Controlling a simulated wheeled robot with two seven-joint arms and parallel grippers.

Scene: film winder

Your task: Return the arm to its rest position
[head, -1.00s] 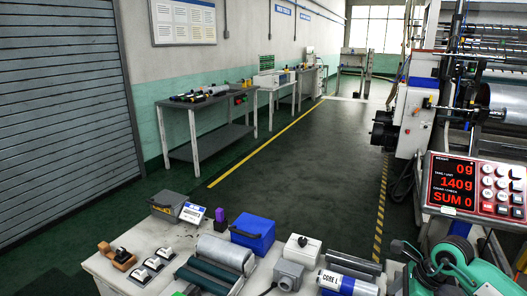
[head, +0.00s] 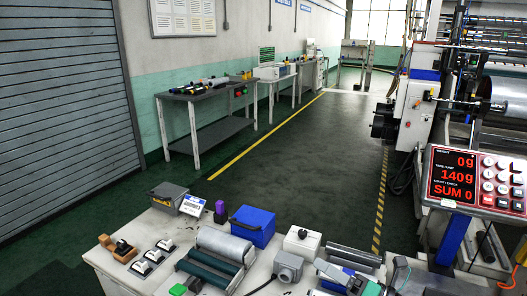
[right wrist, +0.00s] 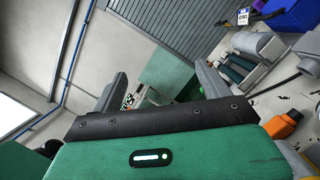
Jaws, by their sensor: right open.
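My right gripper (head: 368,274) is low in the head view, at the bench's front right, partly cut off by the lower edge. In the right wrist view its two grey fingers (right wrist: 158,88) stand wide apart. Nothing is between them; only the far wall and a distant table show through the gap. The green gripper body fills the bottom of that view. My left gripper is not in view.
The bench (head: 116,262) holds grey and green rollers (head: 224,243), a blue box (head: 252,226), a white box (head: 302,241) and a grey cable box (head: 288,266). A red display (head: 470,178) stands at right. Open floor (head: 290,150) lies beyond.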

